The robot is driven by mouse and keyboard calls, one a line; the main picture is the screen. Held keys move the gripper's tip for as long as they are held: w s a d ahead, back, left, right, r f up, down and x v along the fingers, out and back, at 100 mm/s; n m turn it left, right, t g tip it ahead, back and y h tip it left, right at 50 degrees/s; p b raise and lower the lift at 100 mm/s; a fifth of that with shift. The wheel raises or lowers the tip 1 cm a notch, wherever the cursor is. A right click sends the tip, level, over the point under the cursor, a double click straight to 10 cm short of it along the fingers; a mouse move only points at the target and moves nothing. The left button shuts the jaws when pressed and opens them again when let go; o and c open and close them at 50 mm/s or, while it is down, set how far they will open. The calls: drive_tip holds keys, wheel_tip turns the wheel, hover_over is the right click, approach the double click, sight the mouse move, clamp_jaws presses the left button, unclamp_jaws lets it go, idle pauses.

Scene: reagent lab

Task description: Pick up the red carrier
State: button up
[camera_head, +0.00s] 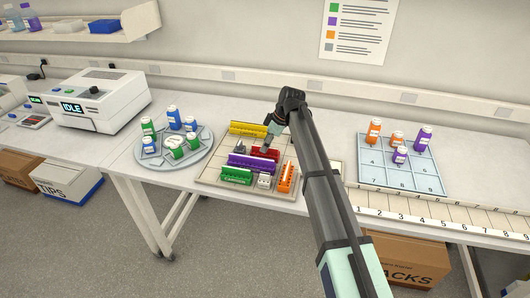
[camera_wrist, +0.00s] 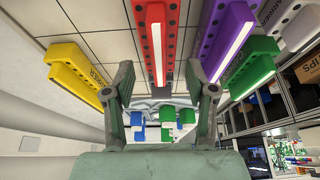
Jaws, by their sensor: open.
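The red carrier (camera_head: 267,152) lies on the tray between the yellow carrier (camera_head: 248,129) and the purple carrier (camera_head: 251,163), partly hidden by my gripper in the head view. In the wrist view the red carrier (camera_wrist: 156,40) is a long bar with round holes and a pale strip, running down from the top middle. My gripper (camera_wrist: 160,78) is open, with one finger on each side of the red carrier's near end. It also shows in the head view (camera_head: 268,145), low over the tray. I cannot tell whether the fingers touch the carrier.
A green carrier (camera_head: 236,176), a white carrier (camera_head: 264,182) and an orange carrier (camera_head: 286,176) also sit on the tray (camera_head: 206,172). A round rack (camera_head: 204,152) with several bottles stands left. A numbered blue mat (camera_head: 425,182) with bottles lies right. Purple (camera_wrist: 230,38) stands close beside red.

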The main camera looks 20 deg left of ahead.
drive_tip(key=shift+p+x, duration=1.35)
drive_tip(key=shift+x, duration=1.35)
drive_tip(key=c, duration=1)
